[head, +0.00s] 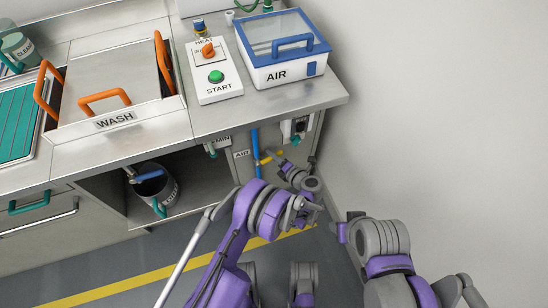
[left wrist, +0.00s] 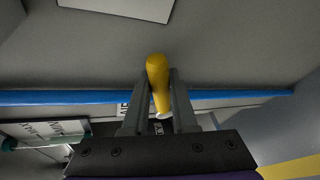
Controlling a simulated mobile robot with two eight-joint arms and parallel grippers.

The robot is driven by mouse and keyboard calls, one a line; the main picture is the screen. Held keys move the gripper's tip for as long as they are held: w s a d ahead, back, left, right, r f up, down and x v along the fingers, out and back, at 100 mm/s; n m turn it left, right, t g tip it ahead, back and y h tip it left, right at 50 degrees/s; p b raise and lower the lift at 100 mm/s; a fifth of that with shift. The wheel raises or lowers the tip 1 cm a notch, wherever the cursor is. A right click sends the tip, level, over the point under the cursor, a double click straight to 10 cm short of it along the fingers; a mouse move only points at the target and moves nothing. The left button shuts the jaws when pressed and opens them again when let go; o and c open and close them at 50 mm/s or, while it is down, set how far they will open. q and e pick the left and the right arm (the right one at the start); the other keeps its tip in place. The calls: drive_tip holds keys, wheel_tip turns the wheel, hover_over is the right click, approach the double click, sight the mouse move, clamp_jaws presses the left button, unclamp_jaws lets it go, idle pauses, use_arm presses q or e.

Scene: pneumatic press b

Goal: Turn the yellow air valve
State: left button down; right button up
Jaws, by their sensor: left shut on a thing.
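The yellow air valve handle (head: 266,160) is on the cabinet front below the counter, beside a vertical blue pipe (head: 256,142) and near a label reading AIR (head: 241,154). My left gripper (head: 282,160) is at the handle. In the left wrist view the yellow handle (left wrist: 157,72) stands between the two fingers of my left gripper (left wrist: 160,80), which are shut on it. The blue pipe (left wrist: 240,97) runs across behind it there. The valve body is mostly hidden by the gripper. My right arm shows at the lower right, but its fingers cannot be made out.
Above on the counter are a white and blue AIR box (head: 283,72) and a panel with a green START button (head: 216,76). An outlet (head: 299,127) is on the cabinet near my left gripper. A bucket (head: 158,190) stands on the open shelf. A wall bounds the right side.

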use_arm(q)
drive_tip(key=shift+s+a+r+n+h, duration=0.1)
drive_tip(key=shift+a+r+n+h, duration=0.2)
drive_tip(key=shift+r+n+h, duration=0.45)
drive_tip(key=shift+f, duration=0.1)
drive_tip(key=c, duration=0.7)
unclamp_jaws()
drive_tip(key=p+v, duration=0.1)
drive_tip(key=v, duration=0.9)
drive_tip(key=shift+s+d, duration=0.2)
drive_tip(key=shift+s, duration=0.2)
